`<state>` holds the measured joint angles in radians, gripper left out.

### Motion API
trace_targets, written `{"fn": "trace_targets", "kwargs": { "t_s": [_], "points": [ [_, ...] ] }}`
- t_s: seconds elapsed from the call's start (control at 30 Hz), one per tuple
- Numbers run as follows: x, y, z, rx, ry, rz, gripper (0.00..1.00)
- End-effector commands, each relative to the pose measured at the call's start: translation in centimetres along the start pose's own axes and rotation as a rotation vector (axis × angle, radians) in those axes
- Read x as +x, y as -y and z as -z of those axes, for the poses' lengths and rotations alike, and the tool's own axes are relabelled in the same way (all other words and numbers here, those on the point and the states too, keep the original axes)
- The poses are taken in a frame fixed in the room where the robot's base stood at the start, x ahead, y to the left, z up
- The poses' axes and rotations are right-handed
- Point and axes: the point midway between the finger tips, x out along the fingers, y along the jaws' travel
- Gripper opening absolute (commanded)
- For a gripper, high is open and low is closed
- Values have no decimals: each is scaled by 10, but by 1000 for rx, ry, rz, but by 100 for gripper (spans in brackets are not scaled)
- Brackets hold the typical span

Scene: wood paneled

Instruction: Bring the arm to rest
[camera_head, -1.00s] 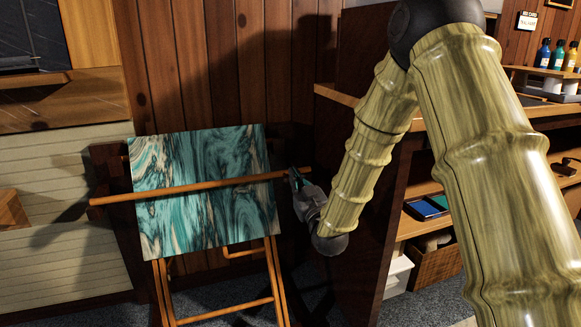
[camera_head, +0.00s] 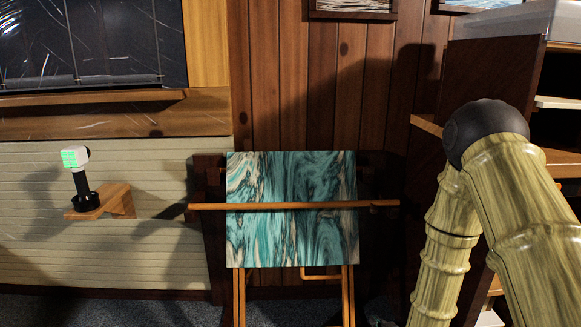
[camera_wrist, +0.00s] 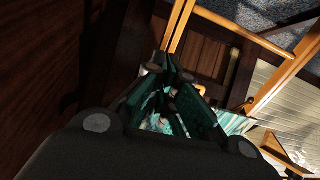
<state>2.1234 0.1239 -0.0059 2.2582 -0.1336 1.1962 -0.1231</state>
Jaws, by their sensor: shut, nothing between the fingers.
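My arm (camera_head: 449,235), with bamboo-like links and a dark round joint, stands at the right of the head view. Its lower end runs to the bottom edge, where my gripper is hardly visible. In the wrist view my gripper (camera_wrist: 170,72) points away from the camera. Its fingers come together at the tips, shut and empty. The teal marbled folding table (camera_head: 292,235) leans upright on the wall, to the left of my arm.
A wooden rail (camera_head: 290,206) crosses in front of the folded table. A wooden wall bracket (camera_head: 115,203) at left carries a black and white device (camera_head: 79,180) with a green face. A shelving unit (camera_head: 430,125) stands close at the right, behind my arm.

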Motion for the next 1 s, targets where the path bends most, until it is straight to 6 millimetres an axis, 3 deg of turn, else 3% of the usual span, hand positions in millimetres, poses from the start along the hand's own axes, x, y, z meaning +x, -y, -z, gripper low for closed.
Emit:
{"fn": "trace_targets", "kwargs": {
  "t_s": [0.03,0.2,0.37,0.5,0.7,0.9,0.93,1.0],
  "points": [
    [-8,5,-30,8,72,4,0],
    [-41,18,-122,40,307,8,0],
    [-86,29,-202,68,527,5,0],
    [-134,38,-261,90,712,-3,0],
    [-196,46,-318,114,917,-17,0],
    [-254,53,-357,131,1088,-33,0],
    [-255,52,-344,132,1075,-33,0],
    [-258,52,-334,131,1071,-32,0]
  ]
}}
